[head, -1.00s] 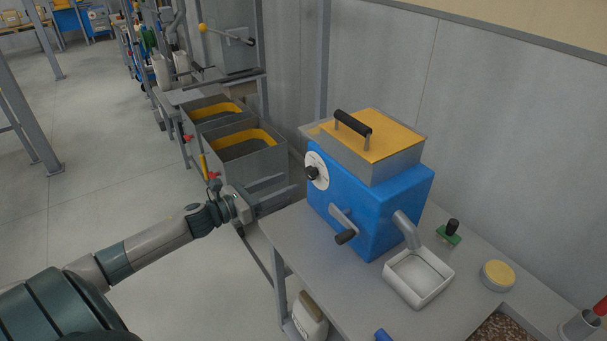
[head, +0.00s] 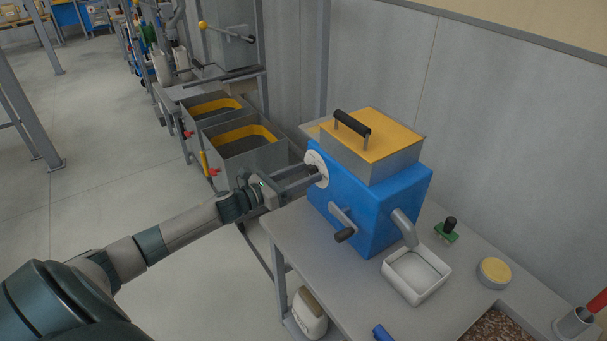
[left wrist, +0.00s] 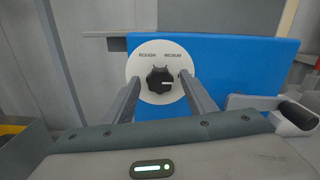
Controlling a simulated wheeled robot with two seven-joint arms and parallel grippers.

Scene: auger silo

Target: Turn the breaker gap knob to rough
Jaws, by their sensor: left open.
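The breaker (head: 372,205) is a blue box on the grey bench. Its black knob (left wrist: 159,82) sits on a round white dial (left wrist: 145,63) on the blue face. The dial reads ROUGH at upper left and MEDIUM at upper right. A pale mark on the knob points to the right, away from ROUGH. My left gripper (head: 310,176) is at the dial, its fingers largely covering the knob in the head view. In the left wrist view its open fingers (left wrist: 160,78) stand either side of the knob, with gaps visible. My right gripper is out of view.
A crank (head: 343,225) sticks out below the dial. A spout leads to a white tray (head: 444,286) on the bench (head: 340,290). The yellow hopper lid (head: 375,138) has a black handle. Grey bins (head: 240,150) stand behind my left arm.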

